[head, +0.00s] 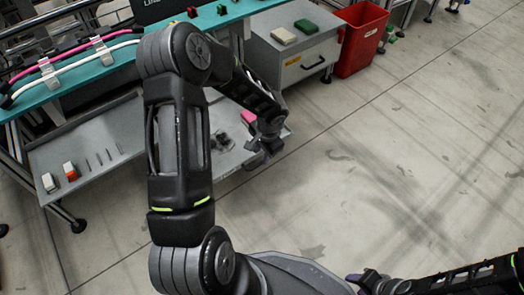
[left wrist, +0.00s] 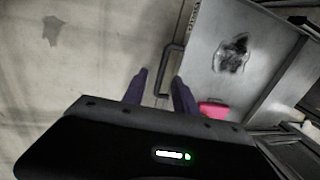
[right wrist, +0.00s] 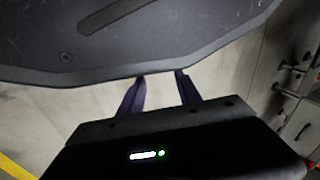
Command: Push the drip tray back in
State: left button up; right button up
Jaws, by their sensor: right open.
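The drip tray (head: 95,165) is a grey, shallow tray that sticks out from under the teal bench. My left arm hides its middle part. In the left wrist view the tray (left wrist: 205,60) has a dark handle (left wrist: 173,62) on its front side. My left gripper (head: 262,158) is at the tray's front right edge. Its fingers (left wrist: 160,75) are apart, with the handle's end showing between them; I cannot tell whether they touch it. My right gripper (head: 365,281) is open and empty, low at the front, beside my own base; its fingers also show in the right wrist view (right wrist: 160,76).
The tray holds a pink item (left wrist: 212,108), a dark wet-looking patch (left wrist: 233,52) and small white and red pieces (head: 70,171). A grey drawer cabinet (head: 296,62) and a red bin (head: 360,38) stand behind right. The floor (head: 410,150) at right is clear.

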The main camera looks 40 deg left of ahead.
pick_arm(q)
jog(key=w+p, duration=0.2)
jog(key=p, duration=1)
jog(key=shift+w, duration=0.25)
pick_arm(e)
notch_tip(320, 180, up, 12)
jog(key=s+a, duration=0.1)
jog(key=s, duration=0.1)
jog(key=shift+s+a+r+n+g+y, duration=0.2)
jog(key=shift+s+r+n+g+y, duration=0.1)
jog(key=shift+s+g, duration=0.1)
pick_arm(q)
jog(key=shift+f, duration=0.1)
